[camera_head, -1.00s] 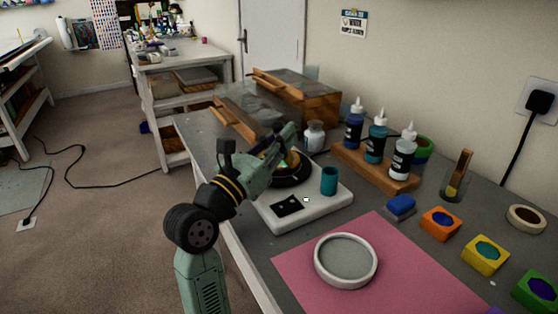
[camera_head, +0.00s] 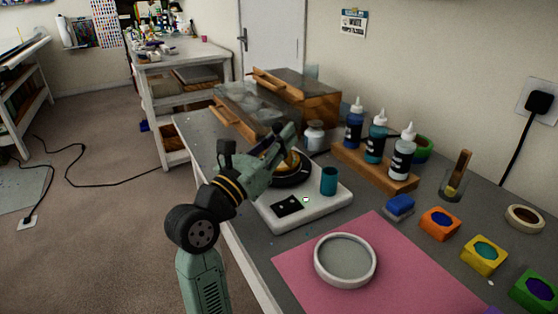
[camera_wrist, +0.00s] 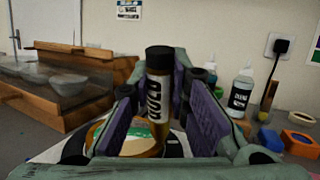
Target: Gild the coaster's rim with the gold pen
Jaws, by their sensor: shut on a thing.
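In the wrist view, the pen stands between the purple finger pads. Below and beyond it, a round coaster (camera_wrist: 137,132) shows gold, green and white areas. In the head view, my gripper is above the dark round plate (camera_head: 291,181) of a white device (camera_head: 272,219), and my arm covers part of it. The coaster (camera_head: 294,160) is only partly visible there. Whether the pen's tip touches its rim is hidden.
A teal cylinder (camera_head: 329,181) stands on the device. A pink mat (camera_head: 400,282) with a white-rimmed round dish (camera_head: 345,284) lies in front. Bottles in a wooden rack (camera_head: 374,171) and a glass jar (camera_head: 315,135) stand behind.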

